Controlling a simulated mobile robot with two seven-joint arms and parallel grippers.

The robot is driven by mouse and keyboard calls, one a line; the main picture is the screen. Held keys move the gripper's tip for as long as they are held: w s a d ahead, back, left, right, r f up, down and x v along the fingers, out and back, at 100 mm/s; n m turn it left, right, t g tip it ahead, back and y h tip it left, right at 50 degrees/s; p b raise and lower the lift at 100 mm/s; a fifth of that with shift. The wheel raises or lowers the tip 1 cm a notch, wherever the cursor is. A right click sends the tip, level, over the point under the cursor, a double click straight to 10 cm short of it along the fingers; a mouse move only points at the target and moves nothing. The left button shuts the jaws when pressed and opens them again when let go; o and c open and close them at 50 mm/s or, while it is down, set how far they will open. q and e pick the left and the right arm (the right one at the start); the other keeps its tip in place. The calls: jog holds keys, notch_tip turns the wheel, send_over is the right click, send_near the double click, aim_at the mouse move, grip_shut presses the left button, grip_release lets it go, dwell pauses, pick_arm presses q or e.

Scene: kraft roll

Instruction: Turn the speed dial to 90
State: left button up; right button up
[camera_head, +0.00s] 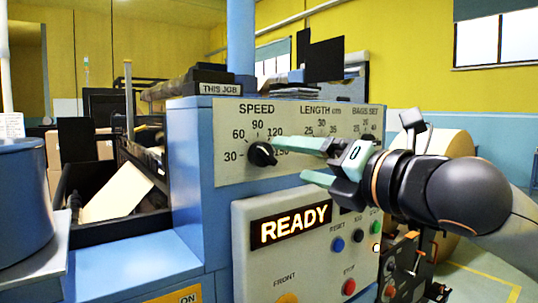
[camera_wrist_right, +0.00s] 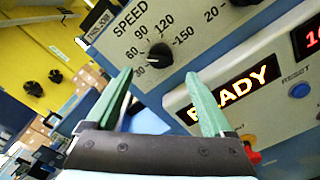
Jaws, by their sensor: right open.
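The speed dial (camera_head: 262,154) is a black round knob on the pale scale plate, under the word SPEED, with marks from 30 to 150. It also shows in the right wrist view (camera_wrist_right: 159,55), just beyond and between the fingertips. Its pointer is too small to read surely; a light mark seems to face the 30 side. My right gripper (camera_head: 290,160) is open, with green fingers spread, and empty. It comes from the right, its tips close to the dial; I cannot tell that they touch it. My left gripper is in neither view.
Below the dial, the lit READY display (camera_head: 295,224) sits on a panel with a blue reset button (camera_head: 338,245) and a red stop button (camera_head: 349,287). Length and bags scales lie right of the dial, partly behind my gripper. A kraft roll (camera_head: 447,148) stands behind my arm.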

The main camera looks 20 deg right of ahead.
aim_at(270, 155)
jog(key=x, duration=0.8)
jog(key=shift+w+p, duration=0.2)
jog(key=shift+p, duration=0.1)
jog(key=c, duration=1.4)
